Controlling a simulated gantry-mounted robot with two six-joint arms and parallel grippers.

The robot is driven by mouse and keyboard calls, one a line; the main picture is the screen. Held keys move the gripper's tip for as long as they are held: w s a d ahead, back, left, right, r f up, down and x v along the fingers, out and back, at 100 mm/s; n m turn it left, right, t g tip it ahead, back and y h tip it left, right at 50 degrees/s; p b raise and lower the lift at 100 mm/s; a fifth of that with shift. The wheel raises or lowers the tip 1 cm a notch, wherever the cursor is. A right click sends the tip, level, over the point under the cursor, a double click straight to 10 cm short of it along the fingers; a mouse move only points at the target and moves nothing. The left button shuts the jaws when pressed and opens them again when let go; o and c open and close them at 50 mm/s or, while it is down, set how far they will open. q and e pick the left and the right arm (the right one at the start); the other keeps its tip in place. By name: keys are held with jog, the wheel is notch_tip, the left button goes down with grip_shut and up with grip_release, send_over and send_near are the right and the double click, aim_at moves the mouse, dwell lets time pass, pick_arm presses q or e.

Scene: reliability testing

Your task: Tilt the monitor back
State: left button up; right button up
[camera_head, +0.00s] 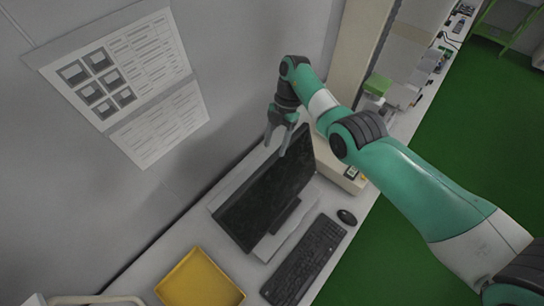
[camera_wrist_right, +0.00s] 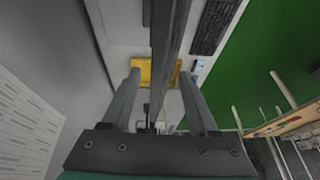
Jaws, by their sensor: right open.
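The black monitor (camera_head: 265,195) stands on the white bench in the head view, its screen facing the keyboard side. My right gripper (camera_head: 281,142) is at the monitor's upper far corner, fingers pointing down. In the right wrist view the gripper (camera_wrist_right: 160,76) is open, with one finger on each side of the monitor's thin dark edge (camera_wrist_right: 170,45). A gap shows between the edge and each finger; contact cannot be made out. My left gripper is not in view.
A black keyboard (camera_head: 305,260) and mouse (camera_head: 347,217) lie in front of the monitor. A yellow tray (camera_head: 200,280) sits at the near left. The grey wall (camera_head: 225,70) rises behind the monitor. A pale box (camera_head: 340,165) stands beside the monitor's far end.

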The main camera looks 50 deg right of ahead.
jog(key=v, duration=0.3)
jog(key=shift+b, duration=0.3)
jog(key=shift+d+r, duration=0.15)
jog(key=shift+r, duration=0.25)
